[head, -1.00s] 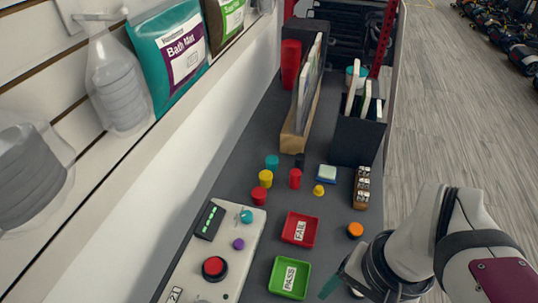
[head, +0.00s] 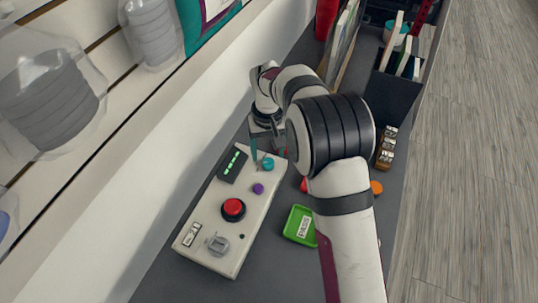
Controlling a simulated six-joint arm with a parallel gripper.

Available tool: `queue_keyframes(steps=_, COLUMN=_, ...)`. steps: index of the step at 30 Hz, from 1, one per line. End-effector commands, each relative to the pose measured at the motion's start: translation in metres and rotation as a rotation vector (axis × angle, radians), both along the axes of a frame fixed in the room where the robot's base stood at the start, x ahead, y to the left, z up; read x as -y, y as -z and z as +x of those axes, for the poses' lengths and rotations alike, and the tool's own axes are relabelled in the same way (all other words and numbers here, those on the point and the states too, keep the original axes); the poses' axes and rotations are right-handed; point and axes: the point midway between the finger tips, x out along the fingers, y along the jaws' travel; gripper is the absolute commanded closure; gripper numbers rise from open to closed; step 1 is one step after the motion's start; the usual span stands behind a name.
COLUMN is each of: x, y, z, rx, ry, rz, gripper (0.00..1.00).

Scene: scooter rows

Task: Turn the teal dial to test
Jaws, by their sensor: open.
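A white control panel (head: 213,236) lies on the dark counter in the head view. The teal dial (head: 268,163) sits near its far right corner. Its pointer and any markings are too small to read. A purple knob (head: 258,188) is just in front of the dial, and a green-lit display (head: 233,162) is to its left. My gripper (head: 266,156) is at the panel's far end with its jaws open, fingers pointing down close to the dial. I cannot tell whether a finger touches the dial.
The panel also bears a red push button (head: 234,207) and a grey switch (head: 218,244). A green tray (head: 300,225) stands right of the panel. My arm hides much of the counter behind it. A dark bin (head: 393,97) and an orange disc (head: 376,188) are to the right.

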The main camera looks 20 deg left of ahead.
Motion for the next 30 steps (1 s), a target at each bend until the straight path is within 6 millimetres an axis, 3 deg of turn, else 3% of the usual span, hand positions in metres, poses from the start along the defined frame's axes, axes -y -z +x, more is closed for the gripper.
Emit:
queue_keyframes(steps=6, x=0.0, y=0.03, z=0.0, rx=-0.001, ry=0.001, rz=-0.001, gripper=0.28)
queue_keyframes(steps=16, x=0.0, y=0.035, z=0.0, rx=-0.001, ry=0.002, rz=0.001, gripper=0.28)
queue_keyframes(steps=28, x=0.0, y=0.034, z=0.0, rx=-0.001, ry=0.002, rz=0.001, gripper=1.0)
queue_keyframes(steps=30, x=0.0, y=0.034, z=0.0, rx=-0.001, ry=0.002, rz=0.001, gripper=1.0)
